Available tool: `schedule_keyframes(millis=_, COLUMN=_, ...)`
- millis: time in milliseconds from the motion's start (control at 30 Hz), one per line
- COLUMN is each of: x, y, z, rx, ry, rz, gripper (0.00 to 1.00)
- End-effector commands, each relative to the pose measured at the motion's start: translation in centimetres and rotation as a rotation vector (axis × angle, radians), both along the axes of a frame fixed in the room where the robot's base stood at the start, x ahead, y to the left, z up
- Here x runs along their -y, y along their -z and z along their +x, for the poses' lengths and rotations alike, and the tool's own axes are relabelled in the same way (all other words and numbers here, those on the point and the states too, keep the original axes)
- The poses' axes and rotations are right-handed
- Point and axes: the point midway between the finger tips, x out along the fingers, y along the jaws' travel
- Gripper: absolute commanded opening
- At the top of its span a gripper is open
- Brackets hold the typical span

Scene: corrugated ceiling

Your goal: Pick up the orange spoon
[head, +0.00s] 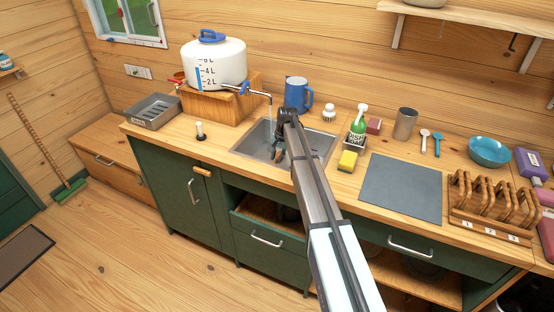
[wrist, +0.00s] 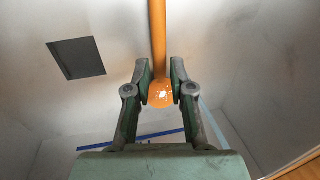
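The orange spoon (wrist: 158,35) is in the wrist view, its handle running up out of the top edge and its rounded end low between my fingers. My gripper (wrist: 160,72) has a finger on each side of it, with the fingers partly apart. I cannot tell whether they touch the spoon. In the head view my gripper (head: 278,153) points down into the sink (head: 318,143). The spoon does not show in that view; my arm covers part of the sink.
A faucet (head: 262,96), blue mug (head: 298,92), soap bottle (head: 358,125) and yellow sponge (head: 348,160) stand around the sink. A grey mat (head: 400,188) lies right of it. The sink walls are close to my gripper. A square dark opening (wrist: 76,58) shows in the wrist view.

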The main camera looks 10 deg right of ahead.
Motion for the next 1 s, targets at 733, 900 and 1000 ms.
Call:
schedule_keyframes(millis=733, x=-0.3, y=1.8, z=0.2, rx=0.001, ry=0.0, rz=-0.001, gripper=0.0)
schedule_keyframes(millis=900, x=-0.3, y=1.3, z=0.2, rx=0.002, ry=0.0, rz=0.0, gripper=0.0)
schedule_keyframes(millis=1000, x=-0.3, y=0.3, z=0.2, rx=0.004, ry=0.001, rz=0.0, gripper=0.0)
